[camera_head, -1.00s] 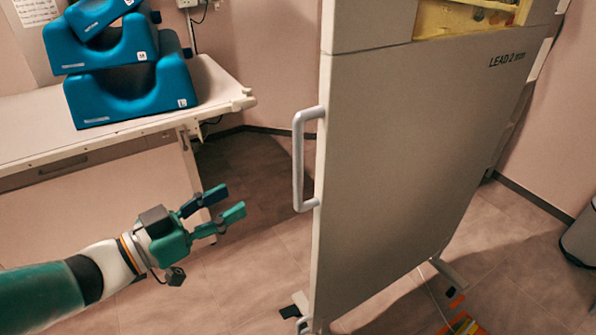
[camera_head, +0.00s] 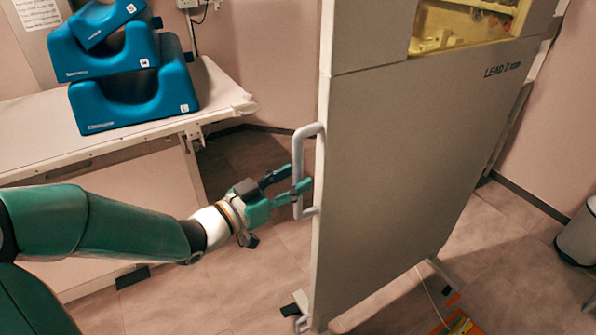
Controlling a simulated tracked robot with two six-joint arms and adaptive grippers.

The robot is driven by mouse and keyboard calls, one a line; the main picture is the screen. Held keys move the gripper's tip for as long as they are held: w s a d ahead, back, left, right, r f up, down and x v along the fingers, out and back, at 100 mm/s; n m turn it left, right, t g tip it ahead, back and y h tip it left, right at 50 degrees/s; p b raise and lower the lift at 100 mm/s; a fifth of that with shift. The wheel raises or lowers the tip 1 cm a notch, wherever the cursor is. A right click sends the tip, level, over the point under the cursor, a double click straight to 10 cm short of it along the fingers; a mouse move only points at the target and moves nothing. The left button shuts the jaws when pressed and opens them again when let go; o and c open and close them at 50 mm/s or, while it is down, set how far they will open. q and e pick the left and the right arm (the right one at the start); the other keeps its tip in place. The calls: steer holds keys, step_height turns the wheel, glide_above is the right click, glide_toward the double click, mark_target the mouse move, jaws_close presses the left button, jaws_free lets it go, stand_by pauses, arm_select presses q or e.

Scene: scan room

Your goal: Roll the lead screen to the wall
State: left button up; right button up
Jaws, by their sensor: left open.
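The lead screen (camera_head: 415,170) is a tall grey panel marked "LEAD 2", standing upright on feet in the middle of the head view. A yellowish window is in its upper part. A pale U-shaped handle (camera_head: 298,155) is fixed to its left edge. My left gripper (camera_head: 291,183) is open, with its green fingers at the lower half of the handle. One finger passes across the handle in the picture; I cannot tell if they touch. My right gripper is not in view.
A white table (camera_head: 90,150) with stacked blue foam supports (camera_head: 135,95) stands at the left. A grey bin (camera_head: 580,235) is at the right edge. Orange and yellow floor marking (camera_head: 460,322) and a thin cable lie by the screen's foot. Bare floor shows right of the screen.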

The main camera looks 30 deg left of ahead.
arm_select(q)
steer(key=shift+x, duration=1.1)
steer(key=shift+s, duration=0.1)
jaws_close()
